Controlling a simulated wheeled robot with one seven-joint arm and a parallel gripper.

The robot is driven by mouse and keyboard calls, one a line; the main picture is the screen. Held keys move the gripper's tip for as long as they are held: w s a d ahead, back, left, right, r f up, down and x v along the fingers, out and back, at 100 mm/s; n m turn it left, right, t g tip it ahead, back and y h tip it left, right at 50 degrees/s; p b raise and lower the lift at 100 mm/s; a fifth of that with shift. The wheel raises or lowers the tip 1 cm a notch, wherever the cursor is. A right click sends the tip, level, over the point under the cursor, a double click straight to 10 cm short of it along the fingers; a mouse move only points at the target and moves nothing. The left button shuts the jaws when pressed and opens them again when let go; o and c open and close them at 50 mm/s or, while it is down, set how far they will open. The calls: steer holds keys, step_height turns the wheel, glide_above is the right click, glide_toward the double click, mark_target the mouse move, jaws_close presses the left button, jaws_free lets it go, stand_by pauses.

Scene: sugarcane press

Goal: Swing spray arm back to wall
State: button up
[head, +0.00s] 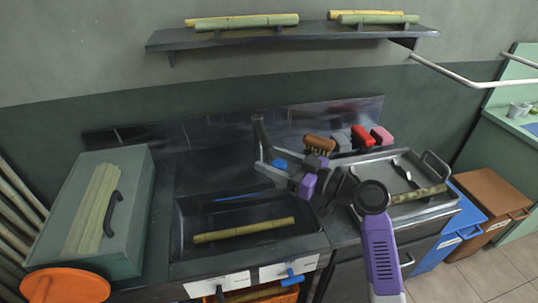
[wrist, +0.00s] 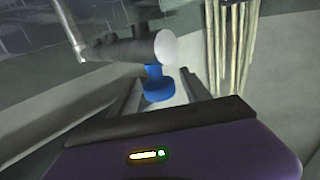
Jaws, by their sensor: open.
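The spray arm (head: 259,135) rises at the back of the sink, in front of the wall; its lower part is partly hidden by my gripper. In the wrist view, a dark grey pipe (wrist: 120,48) with a pale round end reaches in from the left, with a blue knob (wrist: 156,84) below it. The blue part also shows in the head view (head: 280,163). My gripper (wrist: 162,85) is open, with its fingers on either side of the blue knob. I cannot tell whether either finger touches it.
A sugarcane piece (head: 244,230) lies in the dark sink (head: 183,222). A grey-green box (head: 135,205) stands left. A shelf (head: 300,34) holds cane above; a white rail (head: 445,72) juts out upper right.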

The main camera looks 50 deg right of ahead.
steer(key=shift+w+a, duration=0.15)
steer(key=shift+w, duration=0.4)
jaws_close()
stand_by(1.1)
